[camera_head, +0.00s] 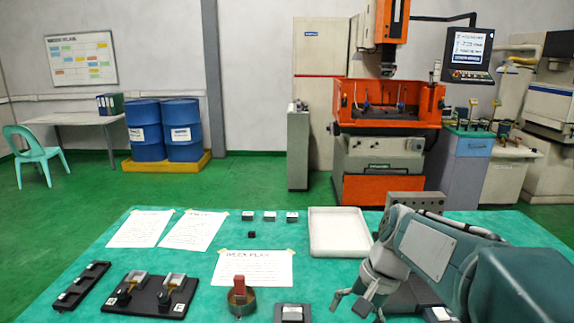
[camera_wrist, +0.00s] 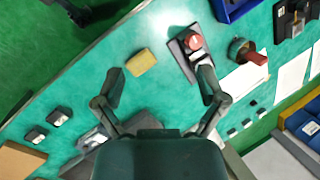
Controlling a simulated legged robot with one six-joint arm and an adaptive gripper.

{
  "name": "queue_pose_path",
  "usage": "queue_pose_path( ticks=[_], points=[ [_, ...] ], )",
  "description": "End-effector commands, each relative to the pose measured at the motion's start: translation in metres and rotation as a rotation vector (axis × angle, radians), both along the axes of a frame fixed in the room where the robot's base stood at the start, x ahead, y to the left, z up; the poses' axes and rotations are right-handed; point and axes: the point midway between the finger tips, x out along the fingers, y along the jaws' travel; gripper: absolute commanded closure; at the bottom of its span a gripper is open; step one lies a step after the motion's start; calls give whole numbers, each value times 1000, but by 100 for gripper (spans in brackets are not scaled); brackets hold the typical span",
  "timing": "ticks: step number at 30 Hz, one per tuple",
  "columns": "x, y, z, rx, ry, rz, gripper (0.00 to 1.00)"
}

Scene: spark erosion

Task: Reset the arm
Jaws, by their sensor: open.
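A yellow block (camera_wrist: 141,62) lies on the table beyond the fingertips. A dark plate with a red round knob (camera_wrist: 193,42) lies near the right finger, apparently below it. My arm is bent, with its forearm reaching from the right edge of the head view.
A white tray (camera_head: 338,250) stands at the table's back. A cup with a red block (camera_head: 239,287) and a black fixture plate (camera_head: 147,293) stand to the left. Papers (camera_head: 252,268) lie mid-table. An orange machine (camera_head: 388,185) stands beyond, with free green floor before it.

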Motion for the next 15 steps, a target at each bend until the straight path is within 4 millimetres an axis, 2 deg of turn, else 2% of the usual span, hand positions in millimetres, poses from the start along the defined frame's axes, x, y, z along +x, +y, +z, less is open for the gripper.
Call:
queue_pose_path(
  ticks=[1, 6, 15],
  points=[
    [-13, -1, 6, -30, -50, 28, 9],
    [-51, -9, 16, -138, -202, 125, 9],
    [-111, -25, 19, -337, -467, 307, 9]
  ],
)
